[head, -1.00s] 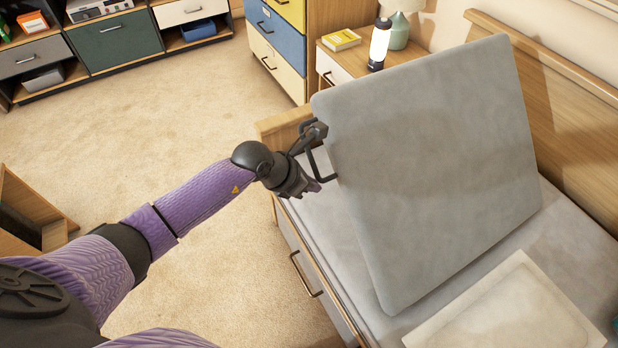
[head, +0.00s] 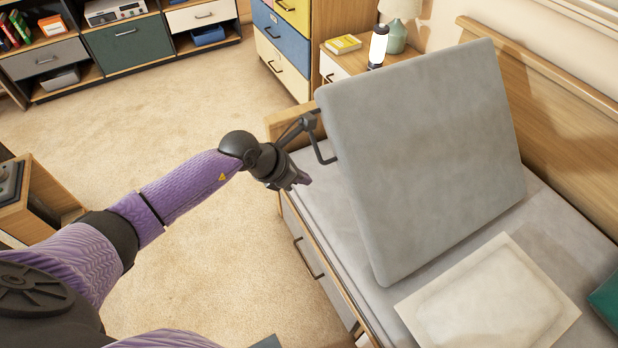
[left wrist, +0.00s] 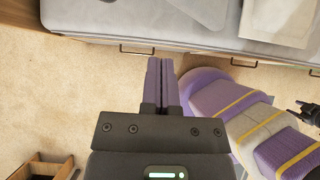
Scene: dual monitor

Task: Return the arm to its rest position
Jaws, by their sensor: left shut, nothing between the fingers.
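My left arm comes in from the left in the head view. Its gripper (head: 302,179) hangs beside the near left edge of the large grey slab (head: 430,150), which stands tilted on the bed. In the left wrist view the two purple fingers (left wrist: 161,82) are together with nothing between them. They show over bare carpet, just short of the bed edge in the picture.
The bed (head: 345,262) has a drawer front facing the carpet. A pale flat panel (head: 487,300) lies on it, with a teal item (head: 606,300) at right. A wooden cabinet (head: 40,190) stands at left. Open carpet (head: 150,110) lies between.

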